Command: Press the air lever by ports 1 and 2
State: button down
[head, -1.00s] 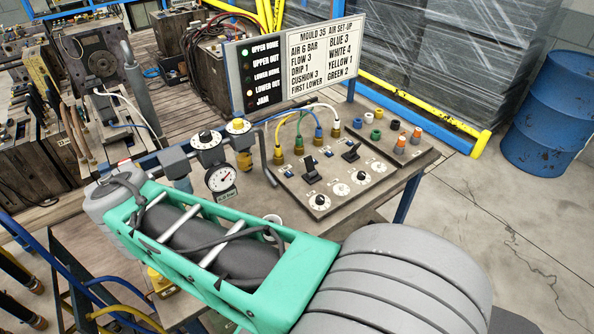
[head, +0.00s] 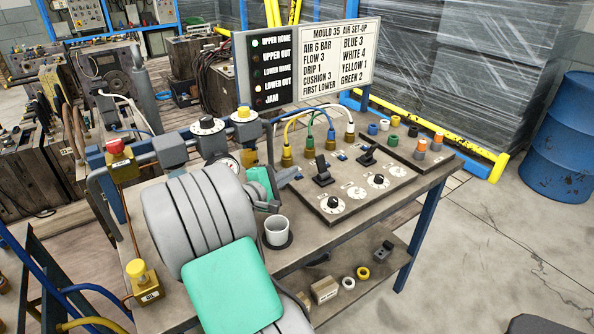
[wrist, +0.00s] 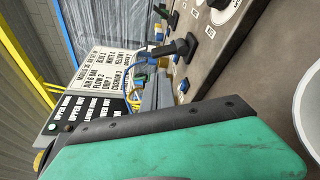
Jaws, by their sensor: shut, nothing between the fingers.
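The lever panel (head: 300,195) lies on the bench. The black air lever by ports 1 and 2 (head: 322,172) stands at the left of the panel, in front of the yellow-hose and green-hose ports. A second black lever (head: 367,155) is further right. My gripper (head: 294,175) is shut and empty, low over the panel's left end, just left of the nearer lever; a gap seems to remain. In the wrist view, its grey fingers (wrist: 160,92) point towards the panel, with a black lever (wrist: 178,49) just beyond them. My wrist hides part of the bench and the gauge.
A white cup (head: 276,232) stands at the bench front, close to my wrist. Hoses arch behind the levers. The sign board (head: 318,56) rises behind; its upper home and lower out lamps are lit. Coloured fittings (head: 394,122) stand right. Dials (head: 332,206) line the panel front.

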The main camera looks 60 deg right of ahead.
aim_at(322, 167)
jog(key=x, duration=0.8)
jog(key=shift+d, duration=0.25)
jog(key=shift+s+f, duration=0.1)
jog(key=shift+s, duration=0.15)
